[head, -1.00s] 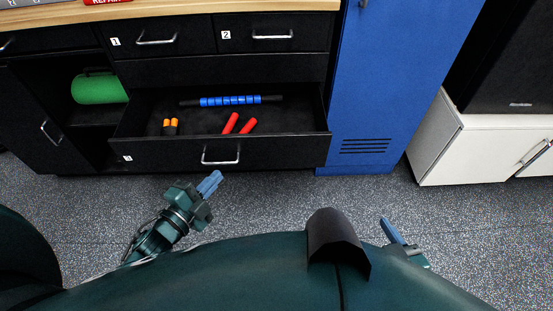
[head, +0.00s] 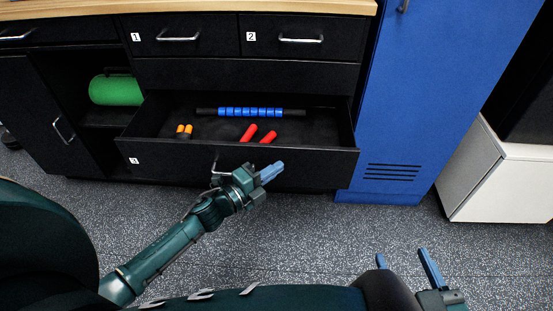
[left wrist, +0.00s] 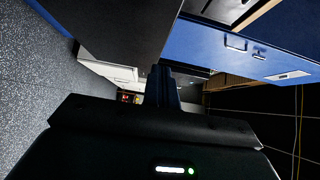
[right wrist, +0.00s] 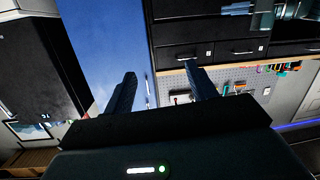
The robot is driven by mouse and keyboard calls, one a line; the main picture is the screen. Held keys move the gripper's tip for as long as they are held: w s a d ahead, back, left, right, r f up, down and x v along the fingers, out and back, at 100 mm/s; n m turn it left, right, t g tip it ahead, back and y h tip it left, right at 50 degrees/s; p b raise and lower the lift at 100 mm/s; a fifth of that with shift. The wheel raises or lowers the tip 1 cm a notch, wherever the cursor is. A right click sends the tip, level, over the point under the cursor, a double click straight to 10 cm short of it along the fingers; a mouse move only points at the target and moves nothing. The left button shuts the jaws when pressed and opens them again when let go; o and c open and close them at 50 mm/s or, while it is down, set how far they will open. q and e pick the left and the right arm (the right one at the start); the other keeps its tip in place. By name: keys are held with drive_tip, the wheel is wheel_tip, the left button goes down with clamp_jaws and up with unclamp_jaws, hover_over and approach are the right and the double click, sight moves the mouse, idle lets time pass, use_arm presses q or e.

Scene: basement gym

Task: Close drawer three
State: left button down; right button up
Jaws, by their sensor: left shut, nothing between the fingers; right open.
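Drawer three (head: 170,162) is a wide black drawer at the bottom of the cabinet, pulled open, with a "3" label on its front. It holds a blue roller bar (head: 250,112), two red-handled items (head: 249,133) and a pair of orange-tipped items (head: 184,130). My left gripper (head: 270,172) is shut and empty, in front of the drawer's face in the head view and partly covering its handle (head: 215,168). I cannot tell whether it touches the front. My right gripper (head: 405,265) is open and empty, low at the right, away from the drawer.
Drawers 1 (head: 178,38) and 2 (head: 301,40) above are shut. A green roll (head: 116,90) lies in the open shelf at the left. A blue locker (head: 425,95) stands right of the cabinet, with a white cabinet (head: 500,185) beyond. The speckled floor (head: 310,235) in front is clear.

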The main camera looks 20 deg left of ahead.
sight(288, 150)
use_arm(q)
drive_tip(key=w, duration=0.3)
drive_tip(key=shift+w+a+b, duration=0.3)
drive_tip(key=shift+w+b, duration=0.05)
drive_tip(key=shift+w+a, duration=0.1)
drive_tip(key=shift+w, duration=0.25)
use_arm(e)
drive_tip(key=shift+a+r+t+y, duration=0.1)
drive_tip(key=shift+a+t+y, duration=0.1)
drive_tip(key=shift+t+y, duration=0.15)
drive_tip(key=shift+n, duration=0.3)
